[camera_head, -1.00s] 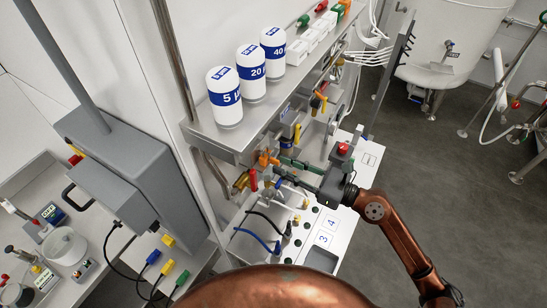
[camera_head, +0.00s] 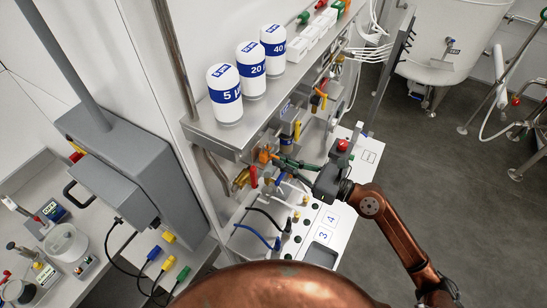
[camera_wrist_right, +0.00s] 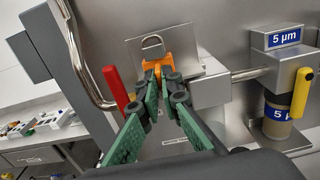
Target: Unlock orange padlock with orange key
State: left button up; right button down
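The orange padlock (camera_head: 264,156) hangs at the valves under the steel shelf. In the right wrist view its orange body (camera_wrist_right: 155,66) shows with the metal shackle above it, in front of a steel plate. My right gripper (camera_head: 277,160) reaches it from the right. In the wrist view its green fingers (camera_wrist_right: 160,84) come together at the padlock's lower end, with a little orange between the black tips. This looks like the orange key, mostly hidden by the fingertips. I cannot tell how far it is inserted or turned. My left gripper is not in view.
A red handle (camera_wrist_right: 115,88) stands close left of the fingers, and a yellow handle (camera_wrist_right: 301,92) is further right. The steel shelf (camera_head: 222,138) with white canisters overhangs the valves. A white panel with hoses and a red button (camera_head: 342,145) lies below.

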jog(key=m+p, duration=0.4)
jog(key=shift+m+p, duration=0.3)
jog(key=shift+p, duration=0.1)
dwell(0.4)
